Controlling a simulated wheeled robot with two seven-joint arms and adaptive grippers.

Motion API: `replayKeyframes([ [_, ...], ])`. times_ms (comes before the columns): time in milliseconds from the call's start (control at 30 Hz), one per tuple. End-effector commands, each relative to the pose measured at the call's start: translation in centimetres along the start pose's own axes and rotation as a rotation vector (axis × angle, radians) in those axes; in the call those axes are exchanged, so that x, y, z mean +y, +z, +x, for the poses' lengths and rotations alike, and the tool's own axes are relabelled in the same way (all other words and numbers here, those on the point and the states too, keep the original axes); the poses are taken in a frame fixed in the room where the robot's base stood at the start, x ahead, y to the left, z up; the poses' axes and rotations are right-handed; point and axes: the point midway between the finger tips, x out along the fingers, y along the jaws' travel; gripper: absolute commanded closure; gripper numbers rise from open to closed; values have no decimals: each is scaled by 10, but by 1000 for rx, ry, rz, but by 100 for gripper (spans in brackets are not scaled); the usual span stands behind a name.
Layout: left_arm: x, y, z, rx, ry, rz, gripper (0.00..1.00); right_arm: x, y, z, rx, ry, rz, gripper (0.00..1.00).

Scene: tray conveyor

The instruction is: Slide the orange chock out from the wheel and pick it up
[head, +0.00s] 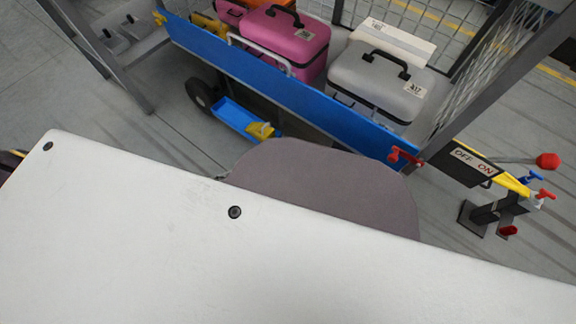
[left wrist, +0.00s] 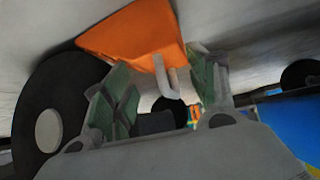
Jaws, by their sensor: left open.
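In the left wrist view, the orange chock (left wrist: 133,35) lies on the pale floor, which fills the top of that picture. Its left edge meets the outline of the dark wheel (left wrist: 55,112) with a grey hub; I cannot tell whether they touch. A light grey loop handle (left wrist: 172,80) sticks out of the chock toward my left gripper (left wrist: 160,62). The gripper is open, its green-padded fingers either side of the handle, and it grips nothing. In the head view a cart wheel (head: 200,94) shows beside the cart; the chock and both grippers are not seen there.
The cart has a blue side panel (head: 290,82) and carries a pink case (head: 288,42) and a grey case (head: 375,80). A blue tray (head: 235,115) with a yellow item (head: 262,131) is low beside the wheel. A red-knobbed lever (head: 546,160) stands right.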

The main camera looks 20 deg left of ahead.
Motion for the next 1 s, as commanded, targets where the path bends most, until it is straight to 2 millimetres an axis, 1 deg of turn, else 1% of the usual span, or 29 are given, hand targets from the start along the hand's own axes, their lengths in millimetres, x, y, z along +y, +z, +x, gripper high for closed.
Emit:
replayKeyframes([
  [367, 0, 0, 2, 0, 0, 0, 42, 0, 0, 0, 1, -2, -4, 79],
  [467, 0, 0, 2, 0, 0, 0, 54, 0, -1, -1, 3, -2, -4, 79],
  [700, 0, 0, 2, 0, 0, 1, 84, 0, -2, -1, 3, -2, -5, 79],
  [767, 0, 0, 2, 0, 0, 1, 91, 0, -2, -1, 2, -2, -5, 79],
  [1000, 0, 1, 1, -1, 0, 2, 92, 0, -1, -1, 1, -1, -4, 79],
])
